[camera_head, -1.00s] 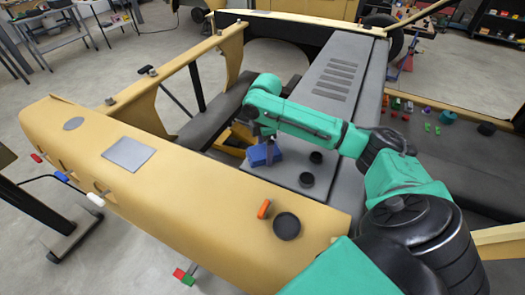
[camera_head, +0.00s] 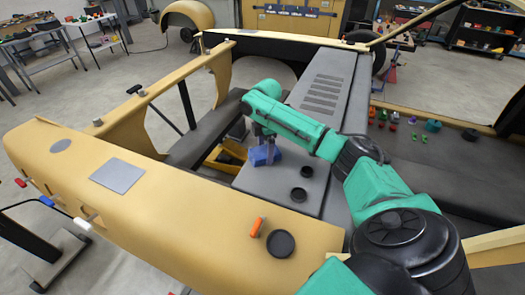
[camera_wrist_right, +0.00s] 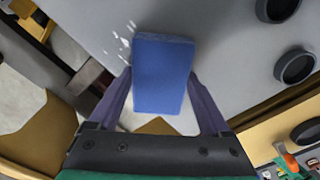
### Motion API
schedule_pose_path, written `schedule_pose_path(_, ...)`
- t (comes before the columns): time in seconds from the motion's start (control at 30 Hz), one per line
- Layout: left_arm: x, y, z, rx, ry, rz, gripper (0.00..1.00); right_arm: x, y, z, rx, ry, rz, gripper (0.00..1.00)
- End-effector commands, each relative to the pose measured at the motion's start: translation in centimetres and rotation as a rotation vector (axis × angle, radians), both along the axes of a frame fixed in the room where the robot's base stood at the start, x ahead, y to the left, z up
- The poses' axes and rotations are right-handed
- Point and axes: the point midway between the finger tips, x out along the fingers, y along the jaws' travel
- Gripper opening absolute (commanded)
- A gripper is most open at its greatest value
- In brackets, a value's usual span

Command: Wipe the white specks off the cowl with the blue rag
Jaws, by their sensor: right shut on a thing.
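The cowl is the grey panel (camera_head: 262,183) with louvre slots, in the middle of the head view; it also fills the upper right of the wrist view (camera_wrist_right: 232,55). My right gripper (camera_wrist_right: 160,76) is shut on the blue rag (camera_wrist_right: 162,75), a thick block held between its two fingers. In the head view the rag (camera_head: 262,157) is at the cowl's left edge, under the right gripper (camera_head: 269,145). I cannot tell if it touches the cowl. White specks (camera_wrist_right: 122,40) show just left of the rag's top in the wrist view. My left gripper is out of view.
Two round black caps (camera_head: 306,171) stand on the cowl, right of the rag. The tan body panel (camera_head: 190,205) in front carries an orange item (camera_head: 256,227) and a black disc (camera_head: 281,243). An open bay with a yellow part (camera_head: 226,156) lies left of the cowl.

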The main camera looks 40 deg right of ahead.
Motion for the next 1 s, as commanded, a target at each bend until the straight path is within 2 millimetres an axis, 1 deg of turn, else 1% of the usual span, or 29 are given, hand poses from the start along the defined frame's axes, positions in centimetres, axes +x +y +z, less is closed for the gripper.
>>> schedule_pose_path(0.17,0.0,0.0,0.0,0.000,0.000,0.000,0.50,0.4,-0.6,-0.1,0.000,0.001,-0.001,0.37)
schedule_pose_path(0.4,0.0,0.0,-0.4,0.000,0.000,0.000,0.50,1.5,-2.9,0.0,0.000,0.001,-0.002,0.37)
schedule_pose_path(0.53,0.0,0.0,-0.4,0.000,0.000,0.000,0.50,1.7,-3.3,0.0,-0.001,0.001,0.001,0.37)
schedule_pose_path(0.73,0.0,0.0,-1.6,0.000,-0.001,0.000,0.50,2.6,-4.8,-0.2,0.002,-0.001,-0.001,0.37)
schedule_pose_path(0.83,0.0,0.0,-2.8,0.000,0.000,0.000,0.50,3.1,-5.8,-0.4,0.001,-0.001,-0.002,0.37)
schedule_pose_path(1.0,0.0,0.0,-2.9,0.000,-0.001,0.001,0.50,3.3,-6.3,0.0,0.000,0.002,0.002,0.37)
